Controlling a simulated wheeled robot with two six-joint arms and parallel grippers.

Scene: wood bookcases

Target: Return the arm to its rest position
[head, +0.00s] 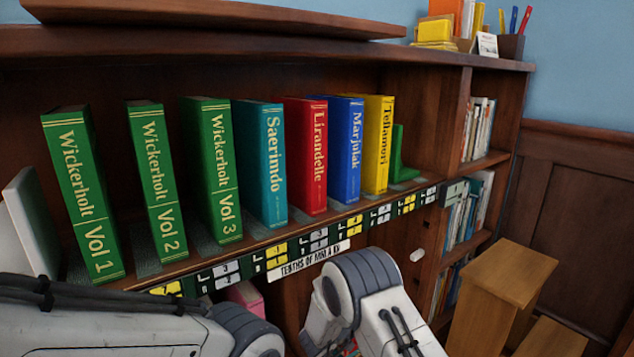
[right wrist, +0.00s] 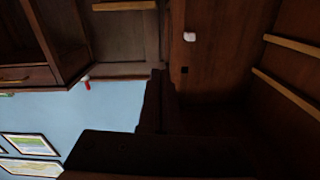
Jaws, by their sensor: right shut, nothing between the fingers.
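Both of my arms show at the bottom of the head view. My left arm, white with black cables, comes in from the left and runs low in front of the bookcase. My right arm is at the bottom centre, its grey and white joint bent in front of the lower shelves. I can make out neither gripper in the head view. The right wrist view is dark and turned on its side, with wood furniture, a blue wall and framed pictures (right wrist: 28,145). I see no clear fingers there and nothing held.
A wood bookcase (head: 440,165) holds upright books: green Wickerholt Vol 1 (head: 82,195), Vol 2 (head: 158,180) and Vol 3 (head: 212,170), teal Saerimdo (head: 260,160), red Lirondelle (head: 306,155), blue Marjolak (head: 342,150) and a yellow book (head: 378,143). A wooden step stool (head: 500,285) stands at right.

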